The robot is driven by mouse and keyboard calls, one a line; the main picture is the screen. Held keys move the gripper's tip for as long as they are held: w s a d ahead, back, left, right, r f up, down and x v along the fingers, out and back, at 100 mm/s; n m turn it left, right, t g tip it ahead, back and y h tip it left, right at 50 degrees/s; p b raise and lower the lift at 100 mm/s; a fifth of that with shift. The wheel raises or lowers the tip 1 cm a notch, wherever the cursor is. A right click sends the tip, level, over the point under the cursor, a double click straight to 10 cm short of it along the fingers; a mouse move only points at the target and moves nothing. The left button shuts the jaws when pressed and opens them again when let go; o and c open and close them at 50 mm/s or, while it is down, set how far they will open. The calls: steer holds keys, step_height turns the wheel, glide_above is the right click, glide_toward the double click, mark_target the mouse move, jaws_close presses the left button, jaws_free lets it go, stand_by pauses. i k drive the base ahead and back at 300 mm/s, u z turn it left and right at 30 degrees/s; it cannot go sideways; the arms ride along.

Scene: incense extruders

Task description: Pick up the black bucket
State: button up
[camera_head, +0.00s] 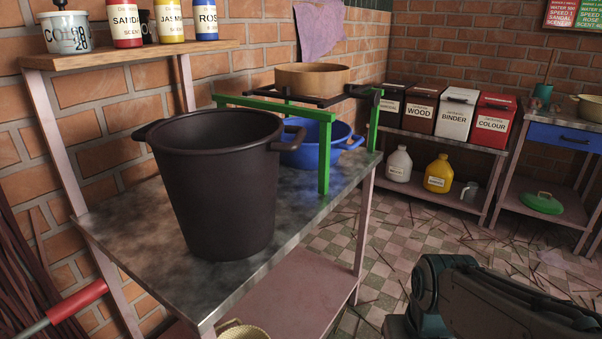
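The black bucket (218,190) is a large, dark, tapered bucket with a lug handle on each side of its rim. It stands upright and looks empty on the metal-topped table (125,218), near the table's front edge. One handle points left and the other points right, towards a blue basin. At the lower right, a dark part of my arm shows in front of the floor, apart from the table and the bucket. My gripper's fingers do not show.
A blue basin (318,155) sits behind the bucket under a green stand (325,158) holding a round sieve (312,80). A shelf (130,53) with labelled bottles overhangs the back left. A red-handled tool (75,302) leans at the lower left. Floor (335,238) right of the table is open, strewn with sticks.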

mark_target(218, 167)
steer(key=z, duration=0.7)
steer(key=i, duration=0.7)
steer(key=u, duration=2.2)
